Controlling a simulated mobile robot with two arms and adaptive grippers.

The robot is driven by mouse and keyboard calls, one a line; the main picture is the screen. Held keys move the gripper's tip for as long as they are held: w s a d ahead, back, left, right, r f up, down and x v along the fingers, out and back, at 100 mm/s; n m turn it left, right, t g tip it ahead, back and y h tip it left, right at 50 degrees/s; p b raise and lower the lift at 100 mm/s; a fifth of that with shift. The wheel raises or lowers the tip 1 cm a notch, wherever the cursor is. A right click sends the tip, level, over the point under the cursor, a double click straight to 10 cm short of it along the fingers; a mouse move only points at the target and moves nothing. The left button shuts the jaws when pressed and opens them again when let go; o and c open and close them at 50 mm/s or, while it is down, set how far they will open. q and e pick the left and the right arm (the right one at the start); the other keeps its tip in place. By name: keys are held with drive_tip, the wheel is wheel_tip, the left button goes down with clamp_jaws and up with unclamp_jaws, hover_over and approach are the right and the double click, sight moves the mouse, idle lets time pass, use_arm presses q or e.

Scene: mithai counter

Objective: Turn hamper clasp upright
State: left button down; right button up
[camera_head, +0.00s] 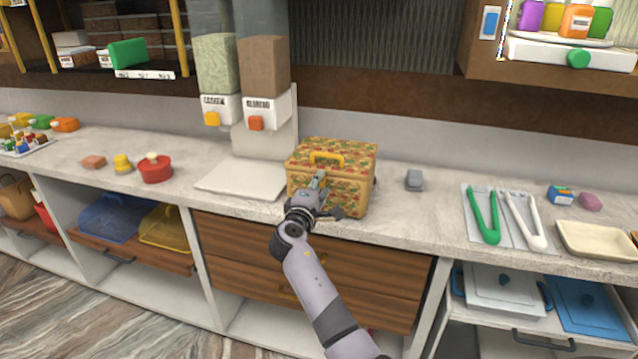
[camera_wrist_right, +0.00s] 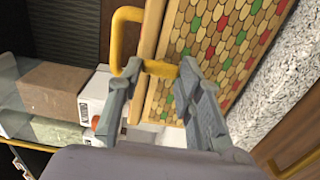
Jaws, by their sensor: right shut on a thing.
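The hamper (camera_head: 362,190) is a patterned yellow, red and green box with a yellow handle (camera_head: 327,157) on its lid. It stands on the counter, and its front also shows in the right wrist view (camera_wrist_right: 225,40). My right gripper (camera_head: 318,183) is at the hamper's front, below the handle. In the right wrist view my right gripper (camera_wrist_right: 163,68) has a finger at each end of the short yellow clasp (camera_wrist_right: 161,68) and is shut on it. The clasp lies across the direction of the lid seam; its ends are partly hidden by the fingertips. My left gripper is not in view.
A dispenser (camera_head: 265,110) and white board (camera_head: 240,178) stand left of the hamper. A small grey object (camera_head: 414,180) lies to its right, then green tongs (camera_head: 483,215) and white tongs (camera_head: 525,220). Drawers (camera_head: 380,265) are below.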

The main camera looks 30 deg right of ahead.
idle(0.5)
drive_tip(key=o, duration=1.2)
drive_tip(key=shift+c, duration=0.2)
drive_tip(key=v, duration=1.2)
